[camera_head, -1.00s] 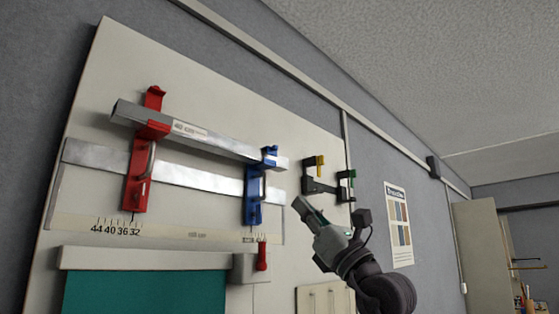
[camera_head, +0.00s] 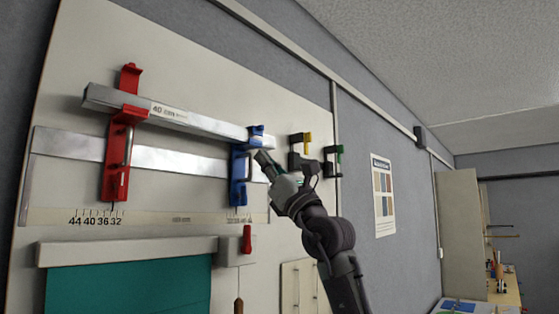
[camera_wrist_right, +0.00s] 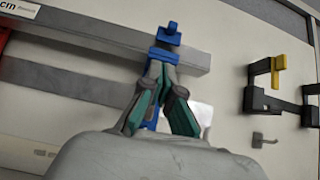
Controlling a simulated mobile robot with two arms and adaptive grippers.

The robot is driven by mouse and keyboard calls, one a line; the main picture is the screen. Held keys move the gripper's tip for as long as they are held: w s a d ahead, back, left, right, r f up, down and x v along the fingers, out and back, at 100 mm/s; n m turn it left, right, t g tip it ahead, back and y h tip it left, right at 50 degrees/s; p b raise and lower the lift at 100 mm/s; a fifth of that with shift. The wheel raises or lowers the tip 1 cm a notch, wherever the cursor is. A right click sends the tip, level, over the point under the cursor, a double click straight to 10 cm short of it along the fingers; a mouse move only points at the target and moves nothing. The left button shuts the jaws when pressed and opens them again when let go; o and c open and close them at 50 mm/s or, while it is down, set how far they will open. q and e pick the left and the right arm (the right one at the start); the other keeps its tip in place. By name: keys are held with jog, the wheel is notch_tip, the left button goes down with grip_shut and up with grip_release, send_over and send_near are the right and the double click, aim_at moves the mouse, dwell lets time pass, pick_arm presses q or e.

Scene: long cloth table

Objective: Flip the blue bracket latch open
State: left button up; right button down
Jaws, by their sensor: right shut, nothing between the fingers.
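The blue bracket (camera_head: 238,182) is mounted on the board, at the right end of two metal bars. Its upper part, with the latch (camera_head: 256,131), sits at the end of the upper bar. In the wrist view the blue latch (camera_wrist_right: 169,38) stands up just above my fingertips. My right gripper (camera_head: 261,158) is shut and empty, its tips at the bracket's right side, close below the latch. In the wrist view the right gripper (camera_wrist_right: 162,75) covers most of the lower bracket, and I cannot tell whether the tips touch it. My left gripper is not in view.
A red bracket (camera_head: 116,155) holds the left part of the upper bar (camera_head: 190,122). Black clamps with a yellow handle (camera_head: 307,138) and a green handle (camera_head: 340,149) hang to the right. A roller with teal cloth (camera_head: 128,287) is below.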

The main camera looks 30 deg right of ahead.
aim_at(258, 132)
jog(key=r+p, duration=0.1)
jog(key=r, duration=0.2)
jog(key=shift+w+r+p, duration=0.1)
jog(key=shift+w+p, duration=0.1)
jog(key=shift+p, duration=0.15)
jog(key=shift+s+r+p, duration=0.15)
jog(key=shift+r+p, duration=0.2)
jog(key=shift+r, duration=0.2)
jog(key=shift+f, duration=0.1)
